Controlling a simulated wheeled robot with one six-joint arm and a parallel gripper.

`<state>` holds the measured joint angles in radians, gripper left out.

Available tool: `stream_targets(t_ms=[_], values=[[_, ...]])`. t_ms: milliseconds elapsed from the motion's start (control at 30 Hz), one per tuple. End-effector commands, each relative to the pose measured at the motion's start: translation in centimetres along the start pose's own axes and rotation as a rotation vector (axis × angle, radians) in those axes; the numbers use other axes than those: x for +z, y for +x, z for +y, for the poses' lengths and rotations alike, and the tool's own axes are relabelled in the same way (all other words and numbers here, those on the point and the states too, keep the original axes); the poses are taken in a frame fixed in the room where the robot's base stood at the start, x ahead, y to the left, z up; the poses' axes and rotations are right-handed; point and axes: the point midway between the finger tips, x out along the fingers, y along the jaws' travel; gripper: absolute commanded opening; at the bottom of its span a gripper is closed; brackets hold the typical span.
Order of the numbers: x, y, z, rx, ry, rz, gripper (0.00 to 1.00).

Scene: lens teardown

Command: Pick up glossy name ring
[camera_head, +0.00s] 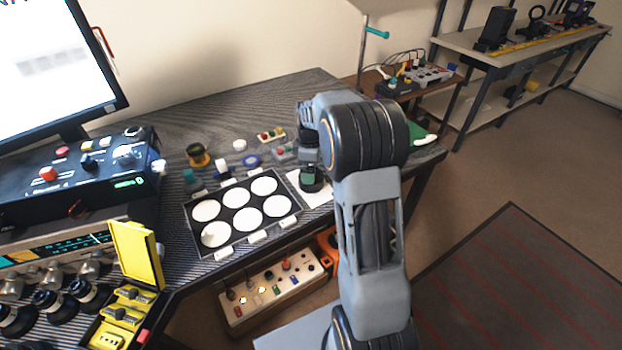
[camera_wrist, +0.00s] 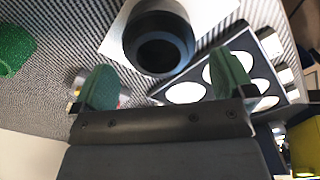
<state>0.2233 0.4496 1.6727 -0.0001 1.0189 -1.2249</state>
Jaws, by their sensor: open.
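A black lens barrel (camera_wrist: 184,22) stands on a white sheet (camera_wrist: 216,10) in the wrist view, its round dark front facing the camera. A dark ring (camera_wrist: 139,35) around that front looks like the glossy name ring; no lettering can be read. My gripper (camera_wrist: 164,80) is open, its two green pads wide apart and empty. The lens front shows between and just beyond the pads, and I see no contact. In the head view the white sheet (camera_head: 318,196) is partly hidden by my arm and gripper.
A black tray with several white round wells (camera_head: 189,222) lies left of the sheet. Small parts, including a blue ring (camera_head: 251,161), lie behind it. A green object (camera_wrist: 12,48) is at the wrist view's left. A yellow case (camera_head: 136,254) stands front left.

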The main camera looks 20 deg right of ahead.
Motion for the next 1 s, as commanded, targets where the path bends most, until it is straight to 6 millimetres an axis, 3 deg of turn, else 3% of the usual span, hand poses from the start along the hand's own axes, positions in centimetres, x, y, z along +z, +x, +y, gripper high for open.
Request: stream_targets(t_ms=[400,733,1000], values=[[-0.1,4.8,0.1,-0.002,0.0,-0.001,1.0],[-0.1,5.2,0.1,0.0,0.0,0.0,1.0],[-0.1,5.2,0.1,0.0,0.0,0.0,0.74]])
